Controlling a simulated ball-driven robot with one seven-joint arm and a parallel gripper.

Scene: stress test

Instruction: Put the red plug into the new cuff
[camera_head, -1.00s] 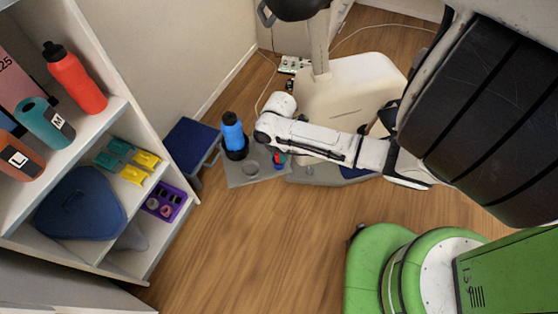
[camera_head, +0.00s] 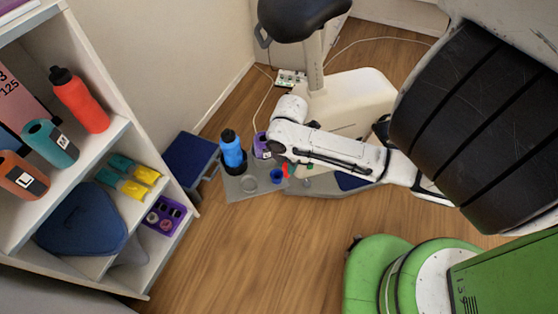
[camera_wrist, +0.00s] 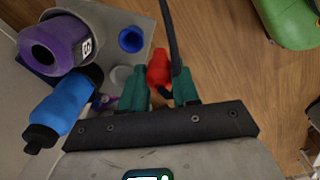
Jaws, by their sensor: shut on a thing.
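My gripper (camera_wrist: 160,84) shows in the wrist view with two teal fingers shut on the red plug (camera_wrist: 158,66). A black hose (camera_wrist: 172,35) runs up past the plug. The plug also shows in the head view (camera_head: 285,171), just right of the blue cup. The purple cuff (camera_wrist: 57,48), marked S, is at the upper left in the wrist view, apart from the plug. The fingers are hard to make out in the head view.
A blue bottle (camera_head: 231,152) and a small blue cup (camera_head: 277,176) stand on a grey platform (camera_head: 240,193) by the exercise bike (camera_head: 345,100). The shelf at left holds a teal cuff (camera_head: 50,143) and an orange cuff (camera_head: 22,176). The wooden floor in front is clear.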

